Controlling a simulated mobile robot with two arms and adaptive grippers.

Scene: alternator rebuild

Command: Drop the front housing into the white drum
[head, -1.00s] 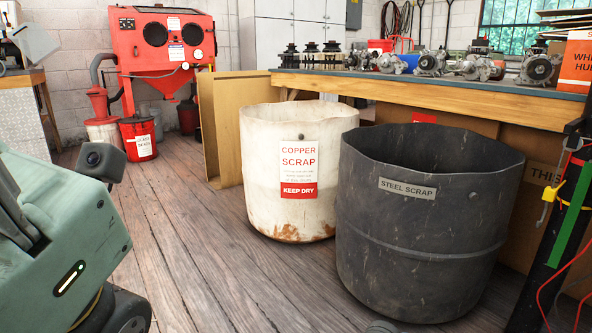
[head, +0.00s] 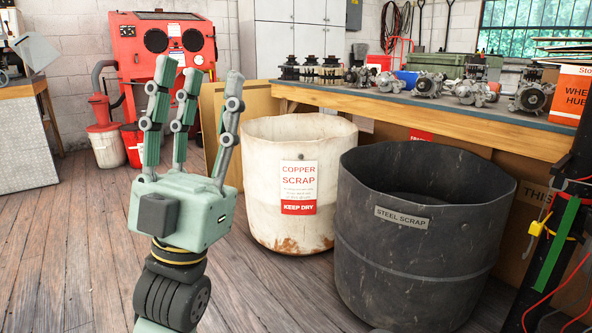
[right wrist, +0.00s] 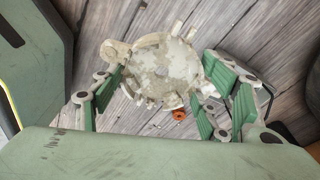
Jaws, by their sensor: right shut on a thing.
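The white drum (head: 262,170), labelled COPPER SCRAP, stands on the wooden floor near the middle of the head view, with rust stains low on its side. The front housing (right wrist: 165,68) is a pale grey, rough metal casting with lugs around its edge. My right gripper (right wrist: 160,75) is shut on it, fingers on both sides, above the floorboards in the right wrist view. The right gripper and the housing do not show in the head view. My left gripper (head: 198,75) is raised left of the white drum, fingers pointing up, open and empty.
A dark steel scrap drum (head: 425,250) stands right beside the white drum. A workbench (head: 420,110) with several alternator parts runs behind both. A red blast cabinet (head: 130,50) stands at the back left. Floor (head: 60,230) at the left is clear.

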